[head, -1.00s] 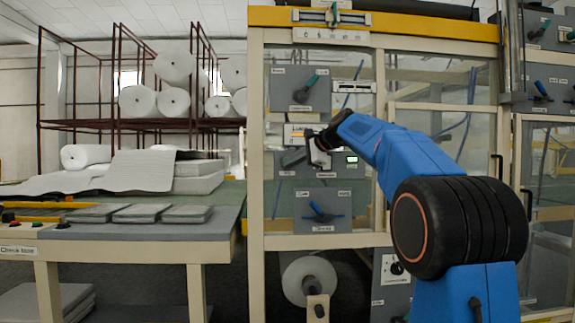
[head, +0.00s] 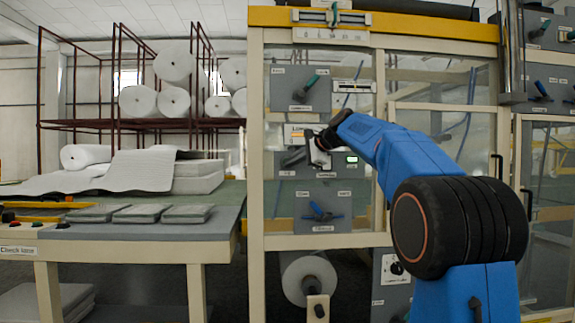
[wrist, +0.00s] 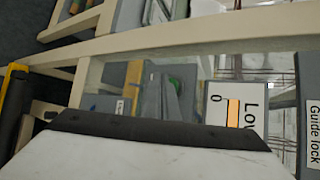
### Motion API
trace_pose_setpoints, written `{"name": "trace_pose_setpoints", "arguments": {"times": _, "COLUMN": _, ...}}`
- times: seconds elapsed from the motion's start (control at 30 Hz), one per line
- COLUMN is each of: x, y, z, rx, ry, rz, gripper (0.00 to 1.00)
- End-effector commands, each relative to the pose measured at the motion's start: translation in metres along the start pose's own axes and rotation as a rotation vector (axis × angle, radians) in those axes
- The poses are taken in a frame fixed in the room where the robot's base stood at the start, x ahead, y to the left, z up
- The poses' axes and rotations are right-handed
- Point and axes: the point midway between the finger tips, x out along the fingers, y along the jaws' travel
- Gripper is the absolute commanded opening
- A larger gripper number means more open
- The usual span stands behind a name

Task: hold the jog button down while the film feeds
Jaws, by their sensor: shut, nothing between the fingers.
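My gripper (head: 318,157) is shut and empty. In the head view it is at the front of a grey control panel (head: 325,170) in the machine frame, over the panel's middle. A small lit green display (head: 352,160) shows to its right. I cannot make out the jog button; the gripper covers part of this panel. Whether the fingertips touch the panel is too small to tell. In the wrist view a large white surface with a dark edge fills the bottom, and the fingertips are not clear.
A gauge with an orange bar (wrist: 234,112) and a "Guide lock" label (wrist: 313,140) show in the wrist view. Grey panels with a green handle (head: 306,85) and a blue handle (head: 320,213) sit above and below. A film roll (head: 308,280) is low down. A table (head: 215,225) stands left.

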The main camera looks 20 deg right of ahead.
Motion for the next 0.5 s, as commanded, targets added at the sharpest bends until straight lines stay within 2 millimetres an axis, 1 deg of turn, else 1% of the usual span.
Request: {"name": "trace_pose_setpoints", "arguments": {"times": 0.5, "x": 0.0054, "y": -0.0044, "z": -0.0038, "rx": 0.0, "ry": 0.0, "rz": 0.0, "gripper": 0.0}}
